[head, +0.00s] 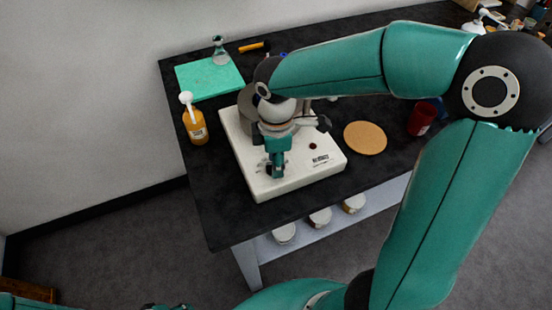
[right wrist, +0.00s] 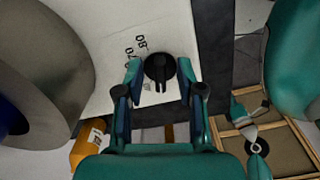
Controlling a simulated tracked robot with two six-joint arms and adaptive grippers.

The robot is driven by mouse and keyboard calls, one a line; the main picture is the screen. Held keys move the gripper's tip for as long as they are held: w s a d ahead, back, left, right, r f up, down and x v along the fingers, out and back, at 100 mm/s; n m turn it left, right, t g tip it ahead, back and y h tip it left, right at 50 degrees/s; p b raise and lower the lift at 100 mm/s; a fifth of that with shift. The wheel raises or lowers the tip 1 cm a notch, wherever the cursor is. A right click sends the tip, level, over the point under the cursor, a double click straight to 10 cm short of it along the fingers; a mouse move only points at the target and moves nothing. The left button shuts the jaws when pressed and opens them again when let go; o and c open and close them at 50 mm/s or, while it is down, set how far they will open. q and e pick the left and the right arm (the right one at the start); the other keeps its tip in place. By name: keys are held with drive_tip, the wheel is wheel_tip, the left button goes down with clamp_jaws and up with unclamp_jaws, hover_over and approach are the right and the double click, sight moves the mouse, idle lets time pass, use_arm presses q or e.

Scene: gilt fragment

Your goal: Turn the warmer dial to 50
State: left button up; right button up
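The warmer is a white box (head: 310,175) on the black table in the head view. Its top also shows in the right wrist view (right wrist: 105,95), with the printed numbers 80 and 70 beside a black dial (right wrist: 160,68). My right gripper (right wrist: 161,66) points down over the dial, one finger on each side. The fingers are apart, with narrow gaps to the dial. In the head view my right gripper (head: 275,168) mostly hides the dial. The dial's exact setting cannot be read. Only small parts of my left gripper (head: 166,307) seem to show at the bottom edge.
A grey round vessel (right wrist: 50,60) stands close to the dial. An orange bottle (head: 195,125), a green mat (head: 205,85) and a glass flask (head: 220,52) are to the left. A cork disc (head: 365,138) and a red cup (head: 421,119) are to the right.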

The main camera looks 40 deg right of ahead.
clamp_jaws()
drive_tip(key=shift+m, duration=0.5)
drive_tip(key=m+b, duration=0.1)
drive_tip(key=m, duration=0.3)
drive_tip(key=shift+m+b, duration=0.35)
drive_tip(key=shift+m, duration=0.05)
drive_tip(key=m+b, duration=0.1)
drive_tip(key=m, duration=0.5)
drive_tip(key=shift+a, duration=0.2)
drive_tip(key=shift+r, duration=0.1)
unclamp_jaws()
drive_tip(key=shift+s, duration=0.1)
